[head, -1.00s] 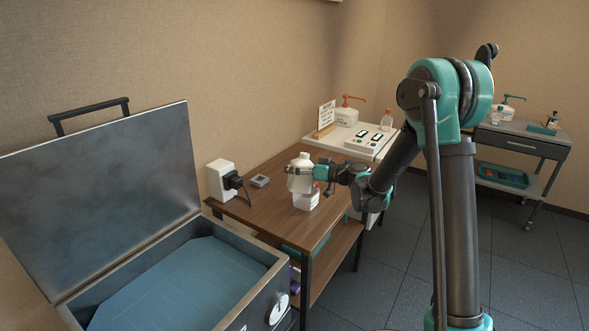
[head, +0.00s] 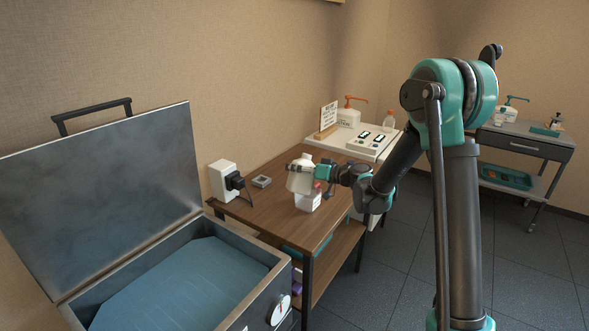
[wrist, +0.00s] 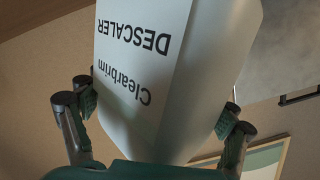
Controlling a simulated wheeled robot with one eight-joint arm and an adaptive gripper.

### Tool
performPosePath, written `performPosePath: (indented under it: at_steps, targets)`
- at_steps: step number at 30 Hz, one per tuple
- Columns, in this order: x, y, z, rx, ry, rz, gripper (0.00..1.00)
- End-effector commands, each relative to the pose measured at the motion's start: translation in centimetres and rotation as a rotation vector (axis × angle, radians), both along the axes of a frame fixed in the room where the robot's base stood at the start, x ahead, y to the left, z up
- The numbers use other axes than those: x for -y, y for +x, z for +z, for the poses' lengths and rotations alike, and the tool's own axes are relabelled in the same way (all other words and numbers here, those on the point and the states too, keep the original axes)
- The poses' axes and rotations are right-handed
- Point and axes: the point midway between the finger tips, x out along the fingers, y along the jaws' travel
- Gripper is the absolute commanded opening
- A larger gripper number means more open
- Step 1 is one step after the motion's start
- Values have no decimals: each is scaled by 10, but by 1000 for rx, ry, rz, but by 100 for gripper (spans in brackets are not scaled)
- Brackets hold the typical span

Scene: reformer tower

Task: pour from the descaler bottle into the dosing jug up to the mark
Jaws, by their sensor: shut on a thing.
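The descaler bottle (head: 300,178) is white and is held by my gripper (head: 318,172) above the wooden table, slightly tilted in the head view. In the wrist view the bottle (wrist: 170,70) fills the middle, its label reading "Clearbrim DESCALER" upside down, with gripper fingers on both sides. The dosing jug (head: 308,202) is a small whitish container on the table just below the bottle. Its mark and any liquid level are too small to make out. I cannot tell whether liquid is flowing.
The wooden table (head: 262,212) also bears a white box with a black plug (head: 224,181) and a small grey square item (head: 262,181). An open metal case (head: 235,240) stands at front left. A white bench (head: 345,145) with a pump bottle (head: 348,115) is behind.

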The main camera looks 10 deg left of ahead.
Motion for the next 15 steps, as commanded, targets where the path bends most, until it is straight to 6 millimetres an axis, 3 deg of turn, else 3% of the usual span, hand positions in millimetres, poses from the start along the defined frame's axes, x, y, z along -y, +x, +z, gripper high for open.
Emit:
performPosePath:
  at_steps: [15]
  targets:
    - [-1,-3,1,-64,24,0,19]
